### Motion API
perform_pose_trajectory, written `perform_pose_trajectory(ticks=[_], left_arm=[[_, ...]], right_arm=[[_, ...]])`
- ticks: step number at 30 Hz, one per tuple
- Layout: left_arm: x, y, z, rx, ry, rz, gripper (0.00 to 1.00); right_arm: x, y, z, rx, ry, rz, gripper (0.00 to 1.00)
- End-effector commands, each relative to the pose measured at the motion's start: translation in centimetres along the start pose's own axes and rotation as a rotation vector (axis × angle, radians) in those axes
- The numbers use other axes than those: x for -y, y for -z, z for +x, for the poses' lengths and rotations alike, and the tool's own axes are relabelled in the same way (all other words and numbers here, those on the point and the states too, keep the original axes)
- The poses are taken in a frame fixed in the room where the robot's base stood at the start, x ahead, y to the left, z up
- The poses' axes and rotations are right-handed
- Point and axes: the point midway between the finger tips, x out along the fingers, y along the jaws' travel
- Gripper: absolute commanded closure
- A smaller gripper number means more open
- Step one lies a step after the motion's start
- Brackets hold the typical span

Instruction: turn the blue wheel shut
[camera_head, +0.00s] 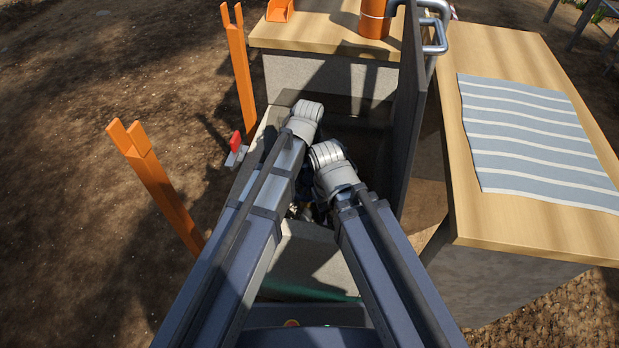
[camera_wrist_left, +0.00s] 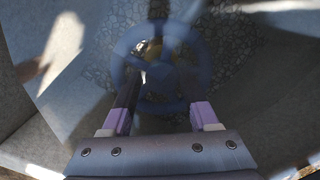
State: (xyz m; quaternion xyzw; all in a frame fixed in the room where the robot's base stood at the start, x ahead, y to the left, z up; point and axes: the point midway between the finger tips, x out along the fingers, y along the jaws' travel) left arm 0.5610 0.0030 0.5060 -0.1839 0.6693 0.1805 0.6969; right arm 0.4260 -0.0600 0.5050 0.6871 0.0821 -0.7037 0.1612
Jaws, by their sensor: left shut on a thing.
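Purple parts show at the base of the fingers. In the head view my two arms reach down into the dark opening between the counters. They hide the wheel and both grippers there, so my right gripper is out of sight.
A dark upright panel (camera_head: 409,105) stands right of the opening. A wooden counter with a striped cloth (camera_head: 540,140) lies on the right. An orange cylinder (camera_head: 375,18) stands at the back. Orange posts (camera_head: 160,185) and a red-tipped part (camera_head: 236,142) stand left.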

Motion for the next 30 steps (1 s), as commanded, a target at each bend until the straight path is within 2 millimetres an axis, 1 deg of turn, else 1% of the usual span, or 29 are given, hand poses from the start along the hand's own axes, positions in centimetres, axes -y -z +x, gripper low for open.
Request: perform_pose_trajectory(ticks=[1, 3, 4, 5, 8, 9, 15, 17, 18, 22, 23, 30], left_arm=[[-0.3, 1.5, 1.0, -0.033, -0.005, 0.078, 1.00], [-0.3, 1.5, 1.0, -0.034, -0.005, 0.125, 1.00], [-0.3, 1.5, 1.0, -0.034, -0.005, 0.121, 1.00], [-0.3, 1.5, 1.0, -0.034, -0.005, 0.120, 0.39], [-0.3, 1.5, 1.0, -0.034, -0.005, 0.118, 0.28], [-0.3, 1.5, 1.0, -0.034, -0.005, 0.118, 0.38], [-0.3, 1.5, 0.9, -0.034, -0.005, 0.117, 0.15], [-0.3, 1.5, 0.7, -0.034, -0.005, 0.117, 0.08], [-0.3, 1.5, 0.4, -0.034, -0.005, 0.117, 0.07], [-0.3, 1.5, -0.9, -0.033, -0.004, 0.117, 0.05], [-0.3, 1.5, -1.3, -0.033, -0.006, 0.117, 0.00], [-0.2, 1.1, -4.5, -0.029, -0.005, 0.113, 0.00]], right_arm=[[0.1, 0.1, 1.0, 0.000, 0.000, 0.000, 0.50], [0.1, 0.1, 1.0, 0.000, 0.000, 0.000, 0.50], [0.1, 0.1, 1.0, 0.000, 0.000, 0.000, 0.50], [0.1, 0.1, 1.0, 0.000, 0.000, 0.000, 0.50], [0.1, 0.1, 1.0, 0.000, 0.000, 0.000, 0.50], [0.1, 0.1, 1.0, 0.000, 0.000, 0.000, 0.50], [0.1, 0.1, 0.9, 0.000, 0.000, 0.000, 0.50], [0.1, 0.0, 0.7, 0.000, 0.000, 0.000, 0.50], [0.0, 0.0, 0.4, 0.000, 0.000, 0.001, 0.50], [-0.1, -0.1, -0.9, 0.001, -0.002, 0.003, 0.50], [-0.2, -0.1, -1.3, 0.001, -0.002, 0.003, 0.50], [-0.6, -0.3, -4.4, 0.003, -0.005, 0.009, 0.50]])
